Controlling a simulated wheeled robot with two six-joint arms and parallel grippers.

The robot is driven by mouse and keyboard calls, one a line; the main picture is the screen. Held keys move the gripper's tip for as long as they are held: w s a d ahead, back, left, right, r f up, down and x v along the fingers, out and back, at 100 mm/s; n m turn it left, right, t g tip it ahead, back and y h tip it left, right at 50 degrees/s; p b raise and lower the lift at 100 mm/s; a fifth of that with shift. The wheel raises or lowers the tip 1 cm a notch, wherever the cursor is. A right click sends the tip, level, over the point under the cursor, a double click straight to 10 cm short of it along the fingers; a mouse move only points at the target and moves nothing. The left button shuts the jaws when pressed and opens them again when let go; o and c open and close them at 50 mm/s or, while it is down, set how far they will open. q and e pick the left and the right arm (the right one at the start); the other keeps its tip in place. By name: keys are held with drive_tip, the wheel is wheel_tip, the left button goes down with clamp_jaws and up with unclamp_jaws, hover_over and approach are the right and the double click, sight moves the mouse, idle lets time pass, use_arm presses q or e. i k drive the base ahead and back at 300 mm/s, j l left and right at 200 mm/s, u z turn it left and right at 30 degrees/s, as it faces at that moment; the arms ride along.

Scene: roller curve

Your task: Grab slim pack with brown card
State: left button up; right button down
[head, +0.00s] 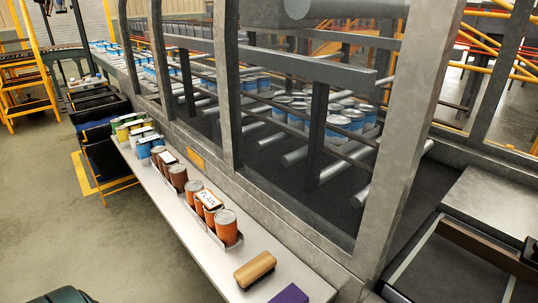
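Several packs of cans stand in a row along the narrow pale ledge. A pack of brown cans (178,178) is in the middle of the row, with a small pale card on its top. Nearer to me is a pack of orange-brown cans (226,227) in a grey tray, with a white lettered card (208,199) on top. Farther back are a pack of blue cans (144,150) and a pack of green and yellow cans (122,134). I cannot make out a brown card on any pack. Neither gripper shows in the head view.
A wooden-backed brush (255,269) and a purple block (289,295) lie on the ledge's near end (229,284). A grey metal frame (397,140) rises along the ledge's right side, with rollers and blue cans (347,121) behind it.

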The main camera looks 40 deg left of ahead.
sight(174, 174)
drive_tip(key=k+j+u, duration=0.1)
drive_tip(key=k+u, duration=0.2)
drive_tip(key=k, duration=0.35)
drive_tip(key=i+j+u, duration=0.15)
drive_tip(key=u, duration=0.25)
drive_tip(key=i+j+u, duration=0.15)
drive_tip(key=u, duration=0.3)
drive_tip(key=i+j+u, duration=0.2)
drive_tip(key=u, duration=0.2)
drive_tip(key=i, duration=0.25)
drive_tip(key=i+j+z, duration=0.1)
drive_tip(key=z, duration=1.15)
drive_tip(key=i+j, duration=0.05)
